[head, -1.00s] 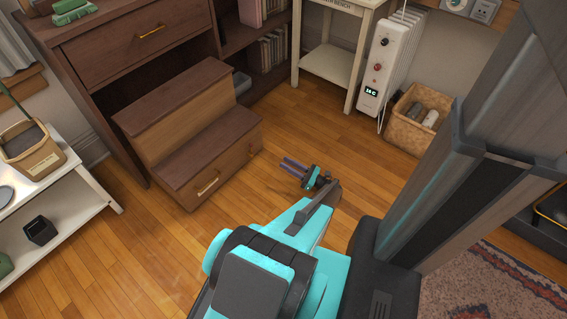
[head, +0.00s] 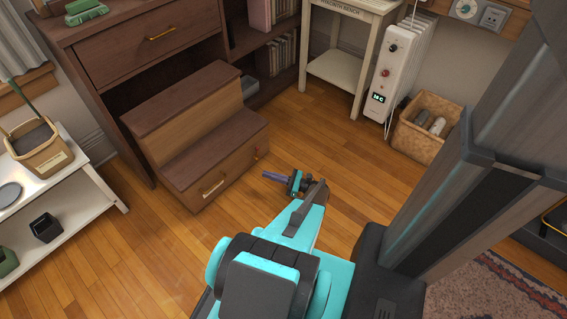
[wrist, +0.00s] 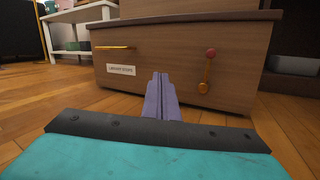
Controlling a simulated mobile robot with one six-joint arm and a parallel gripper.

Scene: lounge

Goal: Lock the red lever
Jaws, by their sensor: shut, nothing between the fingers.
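The red lever (wrist: 208,70) is on the front of the wooden library steps (wrist: 140,70), right of the label and drawer handle. It has a red knob at the top and a brass arm running down to a round pivot, leaning slightly. In the head view the lever (head: 256,155) is tiny, near the right end of the lower step front. My gripper (head: 265,175) is low over the floor in front of the steps. In the wrist view its purple fingers (wrist: 159,78) are together and empty, pointing at the front, left of the lever and apart from it.
A brass drawer handle (wrist: 112,47) is at the left of the front. A white shelf (head: 90,190) stands left. A white heater (head: 386,75), a wicker basket (head: 425,128) and a small bench (head: 333,70) stand behind right. The floor (head: 330,145) between is clear.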

